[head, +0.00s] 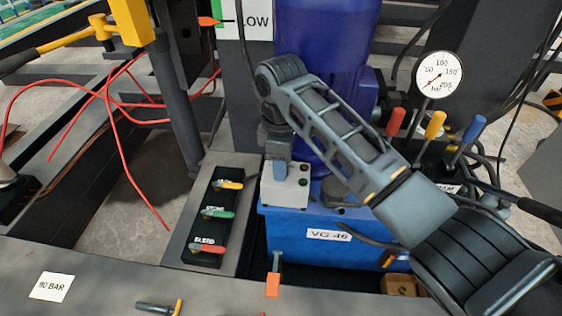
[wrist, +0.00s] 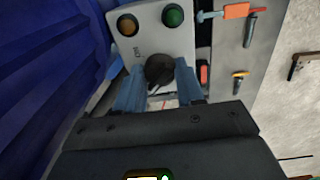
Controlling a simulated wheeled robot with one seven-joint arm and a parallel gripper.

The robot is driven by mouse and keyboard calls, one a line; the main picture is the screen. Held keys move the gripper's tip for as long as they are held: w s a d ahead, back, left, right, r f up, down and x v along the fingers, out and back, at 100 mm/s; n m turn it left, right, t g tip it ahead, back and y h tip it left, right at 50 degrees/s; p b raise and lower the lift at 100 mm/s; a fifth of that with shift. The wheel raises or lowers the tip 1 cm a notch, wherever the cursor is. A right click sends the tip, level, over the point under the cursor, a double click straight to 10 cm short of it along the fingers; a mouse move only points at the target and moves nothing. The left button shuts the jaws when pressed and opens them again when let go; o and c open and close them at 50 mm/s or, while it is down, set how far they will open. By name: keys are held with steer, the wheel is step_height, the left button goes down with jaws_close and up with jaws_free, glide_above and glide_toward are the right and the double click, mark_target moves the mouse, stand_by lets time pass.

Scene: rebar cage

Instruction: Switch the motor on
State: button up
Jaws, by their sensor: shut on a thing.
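The grey switch box (head: 284,195) sits on top of the blue tank (head: 300,225), in front of the blue motor (head: 318,30). In the wrist view the box (wrist: 150,32) carries an amber lamp (wrist: 127,24), a green lamp (wrist: 173,15) and a black rotary knob (wrist: 159,66). Neither lamp looks brightly lit. My gripper (wrist: 161,76) has its blue fingers on either side of the knob, shut on it. In the head view my gripper (head: 279,170) comes down onto the box from above and hides the knob. The knob's pointing direction is hard to read.
Left of the tank is a black valve panel (head: 213,220) with yellow, green and red handles. A pressure gauge (head: 438,75) and red, yellow and blue levers (head: 435,124) stand at the right. A "90 BAR" card (head: 52,287) lies on the front beam. Red cables (head: 110,95) hang at left.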

steer(key=shift+r+p, duration=0.15)
steer(key=shift+p, duration=0.25)
steer(key=m+p, duration=0.1)
steer(key=p, duration=0.1)
steer(key=m+p, duration=0.1)
steer(key=p, duration=0.1)
steer(key=shift+s+r+m, duration=0.1)
steer(key=shift+r+m, duration=0.15)
steer(key=shift+m, duration=0.15)
steer(key=m+p, duration=0.5)
steer(key=shift+f+m, duration=0.15)
steer(key=shift+m, duration=0.15)
steer(key=m+p, duration=0.3)
steer(key=m, duration=0.2)
steer(key=shift+f, duration=0.1)
steer(key=shift+m+p, duration=0.65)
steer(key=shift+m, duration=1.65)
steer(key=o, duration=1)
steer(key=shift+f, duration=0.1)
steer(key=shift+o, duration=0.2)
steer(key=shift+r+p, duration=0.85)
steer(key=shift+r, duration=3.05)
